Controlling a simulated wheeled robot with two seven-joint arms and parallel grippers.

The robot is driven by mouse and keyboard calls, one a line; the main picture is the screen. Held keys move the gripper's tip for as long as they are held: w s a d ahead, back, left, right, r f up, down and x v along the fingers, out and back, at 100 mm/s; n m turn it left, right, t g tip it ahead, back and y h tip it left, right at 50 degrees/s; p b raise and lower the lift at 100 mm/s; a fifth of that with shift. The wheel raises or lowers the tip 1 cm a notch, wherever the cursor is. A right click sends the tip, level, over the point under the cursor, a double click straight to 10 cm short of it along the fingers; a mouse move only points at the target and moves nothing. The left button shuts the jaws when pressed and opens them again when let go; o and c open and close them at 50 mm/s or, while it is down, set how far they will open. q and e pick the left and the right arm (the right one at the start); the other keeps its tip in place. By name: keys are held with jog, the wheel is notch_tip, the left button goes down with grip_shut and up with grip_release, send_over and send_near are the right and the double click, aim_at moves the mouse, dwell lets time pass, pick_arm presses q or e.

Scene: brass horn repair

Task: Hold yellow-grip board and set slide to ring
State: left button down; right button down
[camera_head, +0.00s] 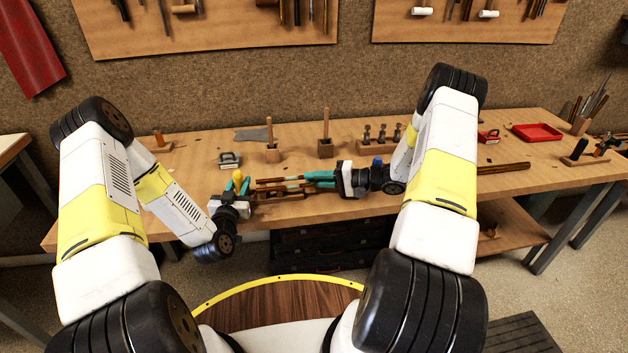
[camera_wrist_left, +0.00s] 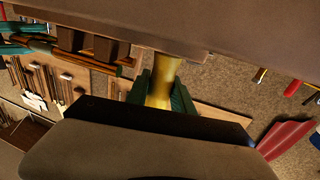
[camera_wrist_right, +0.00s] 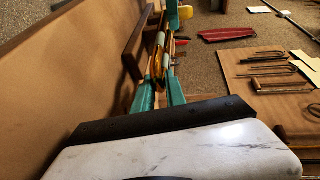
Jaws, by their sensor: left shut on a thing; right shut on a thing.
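The yellow grip (camera_head: 238,175) stands at the left end of the wooden board (camera_head: 290,197) at the bench's front edge. My left gripper (camera_head: 238,184) is shut on this grip; in the left wrist view the yellow grip (camera_wrist_left: 163,80) sits between its green fingers. A brass slide (camera_head: 292,181) lies along or just above the board. My right gripper (camera_head: 312,178) is shut on the slide from the right. In the right wrist view the looped brass slide (camera_wrist_right: 160,55) runs out from its teal fingers. The ring cannot be made out, and slide contact with the board is unclear.
Two wooden posts on blocks (camera_head: 325,148) stand behind the board. A small grey-topped block (camera_head: 229,160) is behind my left gripper. A valve rack (camera_head: 380,138) is near my right forearm. A red tray (camera_head: 537,132) lies far right. The bench between is mostly clear.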

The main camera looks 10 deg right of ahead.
jog(key=shift+s+d+f, duration=0.15)
jog(key=shift+f, duration=0.2)
jog(key=shift+a, duration=1)
jog(key=c, duration=1.4)
grip_release()
jog(key=shift+c, duration=0.2)
jog(key=v, duration=1.2)
jog(key=shift+r, duration=0.2)
